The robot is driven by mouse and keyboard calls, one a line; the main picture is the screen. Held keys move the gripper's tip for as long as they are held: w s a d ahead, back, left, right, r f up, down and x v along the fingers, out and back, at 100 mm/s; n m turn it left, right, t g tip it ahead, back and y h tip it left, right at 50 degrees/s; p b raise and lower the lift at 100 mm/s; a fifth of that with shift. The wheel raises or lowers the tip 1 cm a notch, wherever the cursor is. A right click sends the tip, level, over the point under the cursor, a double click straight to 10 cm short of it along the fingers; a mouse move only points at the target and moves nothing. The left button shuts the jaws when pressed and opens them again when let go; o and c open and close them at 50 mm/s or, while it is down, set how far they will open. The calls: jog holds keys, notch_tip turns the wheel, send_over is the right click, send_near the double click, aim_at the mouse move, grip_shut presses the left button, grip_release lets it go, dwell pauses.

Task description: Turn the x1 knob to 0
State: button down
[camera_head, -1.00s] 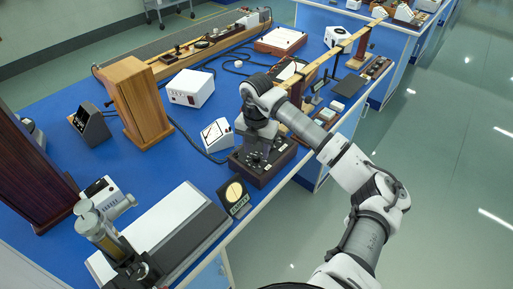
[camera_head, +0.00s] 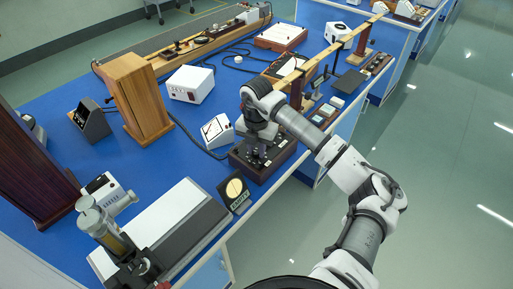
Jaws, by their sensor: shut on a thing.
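A dark box with several knobs on its top (camera_head: 262,168) stands near the front edge of the blue bench. My gripper (camera_head: 259,152) points down over it, at the back part of its top face. It is shut on a small dark knob, which the fingers mostly hide. The knob labels and the knob's setting are too small to read, so I cannot tell which knob is x1.
A round dial on a dark stand (camera_head: 235,191) stands just left of the knob box. A white meter (camera_head: 217,131) stands behind it. A white box (camera_head: 190,84) and a wooden block (camera_head: 138,97) stand farther back. A long wooden beam (camera_head: 330,53) runs behind my arm.

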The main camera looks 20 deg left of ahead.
jog(key=shift+f+b, duration=0.1)
jog(key=shift+b, duration=0.25)
jog(key=n+b, duration=0.2)
jog(key=shift+f+b, duration=0.15)
jog(key=shift+b, duration=0.15)
jog(key=n+b, duration=0.3)
jog(key=b, duration=0.1)
jog(key=shift+w+n, duration=0.1)
jog(key=shift+n, duration=0.3)
jog(key=n+b, duration=0.3)
jog(key=b, duration=0.1)
jog(key=shift+n, duration=0.3)
jog(key=n+b, duration=0.2)
jog(key=n, duration=0.1)
jog(key=shift+n, duration=0.3)
jog(key=n+b, duration=0.1)
jog(key=n, duration=0.1)
jog(key=n+b, duration=0.1)
jog(key=n, duration=0.3)
jog(key=shift+r+b, duration=0.25)
jog(key=shift+b, duration=0.15)
jog(key=n, duration=0.3)
jog(key=shift+n+b, duration=0.3)
jog(key=shift+n, duration=1.9)
